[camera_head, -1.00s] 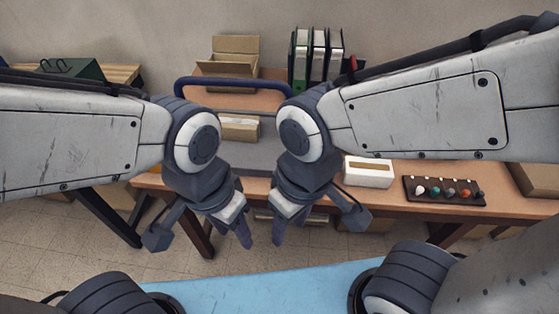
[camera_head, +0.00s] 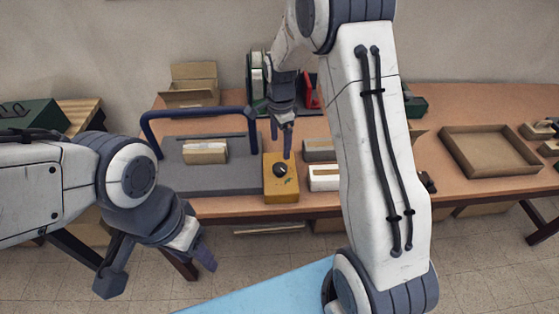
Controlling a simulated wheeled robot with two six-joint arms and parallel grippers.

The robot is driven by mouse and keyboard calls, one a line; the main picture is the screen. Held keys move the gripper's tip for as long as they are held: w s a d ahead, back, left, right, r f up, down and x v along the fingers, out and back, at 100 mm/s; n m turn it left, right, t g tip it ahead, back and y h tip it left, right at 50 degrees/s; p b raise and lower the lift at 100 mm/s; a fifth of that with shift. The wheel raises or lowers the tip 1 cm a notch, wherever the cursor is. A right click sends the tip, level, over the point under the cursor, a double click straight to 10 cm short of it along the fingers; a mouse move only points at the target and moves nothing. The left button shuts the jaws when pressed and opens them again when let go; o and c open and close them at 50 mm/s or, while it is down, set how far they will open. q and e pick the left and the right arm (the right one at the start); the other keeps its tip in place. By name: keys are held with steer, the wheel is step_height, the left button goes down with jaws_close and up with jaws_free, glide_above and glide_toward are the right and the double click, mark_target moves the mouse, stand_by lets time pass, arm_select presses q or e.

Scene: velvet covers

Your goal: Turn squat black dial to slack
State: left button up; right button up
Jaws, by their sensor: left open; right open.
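The squat black dial (camera_head: 280,170) sits on top of a small yellow box (camera_head: 281,191) near the front of the table, with a pale pointer mark on it. Markings near the dial are too small to read. My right gripper (camera_head: 287,150) points down just above and behind the dial, open and empty. It looks apart from the dial, though the exact gap is hard to tell. My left gripper (camera_head: 200,252) is open and empty at the lower left, in front of the table's edge and away from the dial.
A grey machine (camera_head: 225,178) with a dark blue bar and a cardboard piece stands left of the yellow box. A white box (camera_head: 324,183) is close on its right. A cardboard tray (camera_head: 490,168) lies far right. An open carton (camera_head: 190,93) stands at the back left.

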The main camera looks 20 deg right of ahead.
mark_target(280, 167)
step_height(280, 167, down, 10)
steer(key=shift+a+r+p, duration=0.1)
steer(key=shift+r+p, duration=0.15)
steer(key=shift+p, duration=0.5)
steer(key=c, duration=1.4)
